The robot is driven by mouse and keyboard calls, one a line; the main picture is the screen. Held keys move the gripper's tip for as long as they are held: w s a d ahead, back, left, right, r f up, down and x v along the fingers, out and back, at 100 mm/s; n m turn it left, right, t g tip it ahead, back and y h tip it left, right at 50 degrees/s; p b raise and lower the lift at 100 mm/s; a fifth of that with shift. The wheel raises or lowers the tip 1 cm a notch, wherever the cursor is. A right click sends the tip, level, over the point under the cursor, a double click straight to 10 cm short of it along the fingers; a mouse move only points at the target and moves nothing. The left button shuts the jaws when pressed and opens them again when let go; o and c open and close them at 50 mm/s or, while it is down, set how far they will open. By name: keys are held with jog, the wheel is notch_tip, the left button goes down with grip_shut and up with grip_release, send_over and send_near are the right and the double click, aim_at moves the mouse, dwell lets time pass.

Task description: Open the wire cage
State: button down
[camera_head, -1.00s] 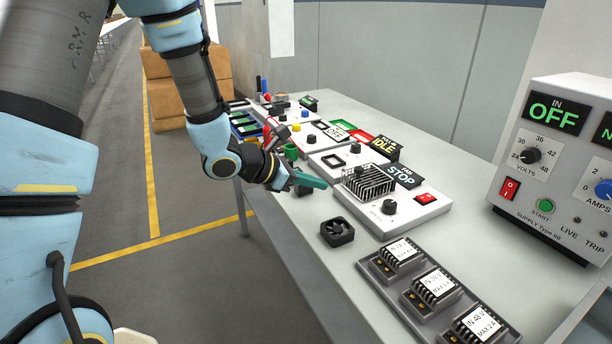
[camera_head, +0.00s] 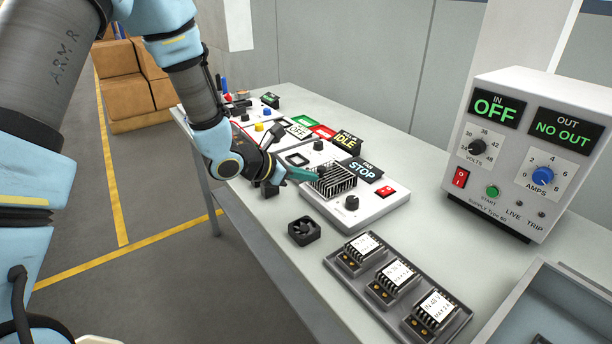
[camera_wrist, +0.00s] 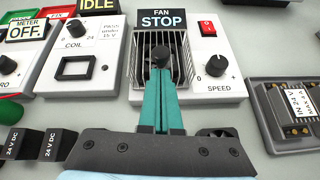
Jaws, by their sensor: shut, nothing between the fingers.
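The wire cage (camera_head: 340,186) is a box of thin metal bars on the white fan panel (camera_head: 372,205), below the FAN STOP sign (camera_head: 362,170). It looks shut. My gripper (camera_head: 316,175) is at the cage's left side in the head view. Its fingers (camera_wrist: 161,78) are together and empty, over the cage in the wrist view. I cannot tell whether they touch the bars or knob.
The panel has a red switch (camera_wrist: 208,29) and a SPEED knob (camera_wrist: 217,65) right of the cage. A loose black fan (camera_head: 304,231) lies in front. A module tray (camera_head: 398,285) and the power supply (camera_head: 528,155) stand to the right. The coil panel (camera_wrist: 83,62) is at left.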

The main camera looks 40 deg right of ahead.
jog(key=shift+r, duration=0.1)
jog(key=shift+d+r, duration=0.1)
jog(key=shift+r, duration=0.2)
